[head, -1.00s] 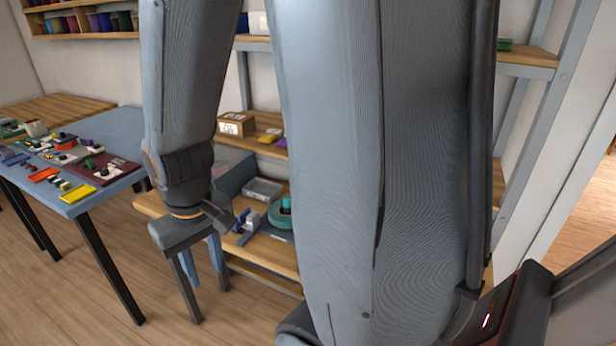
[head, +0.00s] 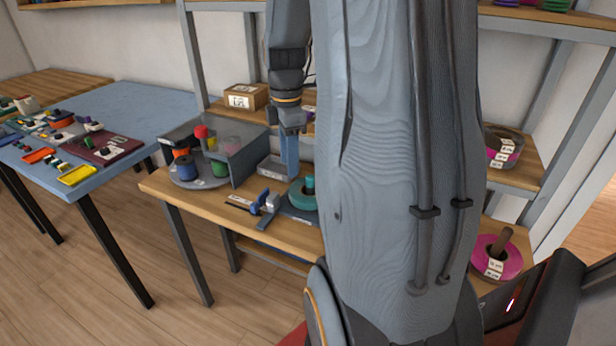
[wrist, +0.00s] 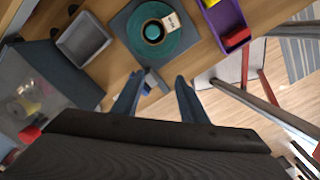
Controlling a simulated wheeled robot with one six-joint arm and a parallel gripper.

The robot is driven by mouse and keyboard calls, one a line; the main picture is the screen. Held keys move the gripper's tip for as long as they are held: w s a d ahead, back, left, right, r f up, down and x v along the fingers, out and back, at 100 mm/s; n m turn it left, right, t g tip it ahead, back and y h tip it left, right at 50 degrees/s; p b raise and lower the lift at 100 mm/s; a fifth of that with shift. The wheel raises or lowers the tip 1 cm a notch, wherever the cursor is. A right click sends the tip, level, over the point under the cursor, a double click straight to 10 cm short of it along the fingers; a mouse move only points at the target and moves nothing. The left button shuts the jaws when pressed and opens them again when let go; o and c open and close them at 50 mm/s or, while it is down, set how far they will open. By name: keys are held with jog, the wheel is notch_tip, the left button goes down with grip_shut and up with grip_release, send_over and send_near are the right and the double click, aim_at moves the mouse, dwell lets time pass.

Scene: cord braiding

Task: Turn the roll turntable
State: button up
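The roll turntable (head: 201,182) is a round grey disc at the left end of the wooden workbench in the head view. It carries blue, red, orange and green rolls, partly under a grey see-through hood (head: 247,154). In the wrist view the hood (wrist: 50,72) is at the left, with a red roll (wrist: 29,134) beside it; the disc itself is hard to make out there. My gripper (head: 289,160) hangs fingers-down above the bench, right of the hood and apart from the turntable.
A grey tray (wrist: 83,40) and a teal roll on a dark base (wrist: 122,22) lie on the bench near my gripper. A blue clamp-like device (head: 265,203) stands at the front. A purple bin (wrist: 226,20) is farther right. A blue table (head: 130,105) stands left.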

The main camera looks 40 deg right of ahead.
aim_at(310, 177)
jog(key=d+n, duration=0.1)
jog(key=d, duration=0.2)
jog(key=d+n, duration=0.2)
jog(key=d, duration=0.1)
jog(key=shift+d+n+b, duration=0.3)
jog(key=shift+d, duration=0.05)
jog(key=shift+s+d+f, duration=0.1)
jog(key=shift+f, duration=0.05)
notch_tip(310, 177, down, 7)
jog(key=shift+f+p, duration=0.15)
jog(key=shift+p, duration=0.35)
grip_shut()
